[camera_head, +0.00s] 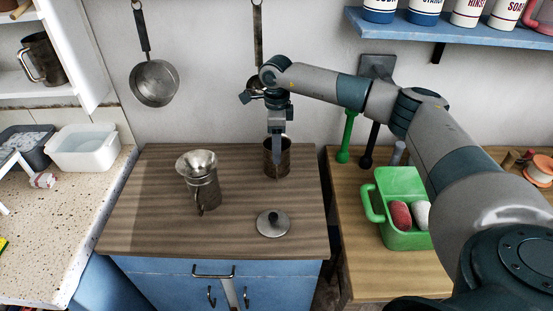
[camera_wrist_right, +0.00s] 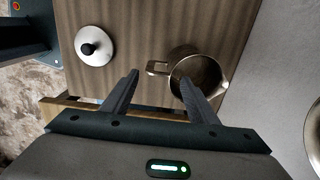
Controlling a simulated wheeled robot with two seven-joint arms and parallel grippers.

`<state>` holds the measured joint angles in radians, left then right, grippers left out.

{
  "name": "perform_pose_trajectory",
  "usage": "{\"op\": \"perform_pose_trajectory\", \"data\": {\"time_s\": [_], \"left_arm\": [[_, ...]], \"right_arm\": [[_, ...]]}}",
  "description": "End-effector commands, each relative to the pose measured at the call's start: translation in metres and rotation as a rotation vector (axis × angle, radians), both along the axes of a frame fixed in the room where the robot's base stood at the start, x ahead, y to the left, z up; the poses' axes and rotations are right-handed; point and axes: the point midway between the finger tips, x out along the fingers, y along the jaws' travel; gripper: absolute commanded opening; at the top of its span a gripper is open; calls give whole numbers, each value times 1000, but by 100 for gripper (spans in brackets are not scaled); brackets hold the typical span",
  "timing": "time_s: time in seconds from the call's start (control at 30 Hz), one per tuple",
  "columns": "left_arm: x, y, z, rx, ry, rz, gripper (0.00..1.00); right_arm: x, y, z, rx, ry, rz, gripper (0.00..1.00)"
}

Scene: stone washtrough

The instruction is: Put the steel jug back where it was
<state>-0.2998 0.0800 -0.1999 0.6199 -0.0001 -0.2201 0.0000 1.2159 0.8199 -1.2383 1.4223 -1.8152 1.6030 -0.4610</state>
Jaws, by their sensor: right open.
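A steel jug (camera_head: 277,168) stands upright on the wooden counter, towards the back right. My right gripper (camera_head: 277,151) is above it, pointing down, with its fingers open. In the right wrist view the jug (camera_wrist_right: 203,67) shows its open mouth, a handle to the left and a spout to the right. There the right gripper (camera_wrist_right: 159,79) has its fingertips either side of the handle, one overlapping the jug's mouth. I cannot tell whether they touch it. My left gripper is not in view.
A second metal jug (camera_head: 203,192) with a funnel (camera_head: 196,163) on top stands left on the counter. A round lid (camera_head: 273,224) lies in front. A green tub (camera_head: 408,240) stands on the right table. Another jug (camera_head: 42,58) sits on the left shelf.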

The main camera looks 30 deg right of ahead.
Motion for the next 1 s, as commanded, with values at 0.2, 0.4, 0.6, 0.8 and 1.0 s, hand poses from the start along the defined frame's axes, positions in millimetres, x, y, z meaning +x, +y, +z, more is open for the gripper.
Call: {"op": "perform_pose_trajectory", "data": {"time_s": [0.2, 0.4, 0.6, 0.8, 1.0], "left_arm": [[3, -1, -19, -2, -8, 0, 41], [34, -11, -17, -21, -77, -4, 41], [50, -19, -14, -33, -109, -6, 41], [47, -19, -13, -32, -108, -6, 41], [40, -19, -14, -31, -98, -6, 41]], "right_arm": [[1, 0, 39, 2, -3, 1, 54], [1, 0, 60, 0, -1, 0, 54], [0, 0, 67, 1, 1, 1, 54], [0, 0, 68, 1, 1, 1, 54], [0, 0, 67, 1, 1, 1, 54]]}}
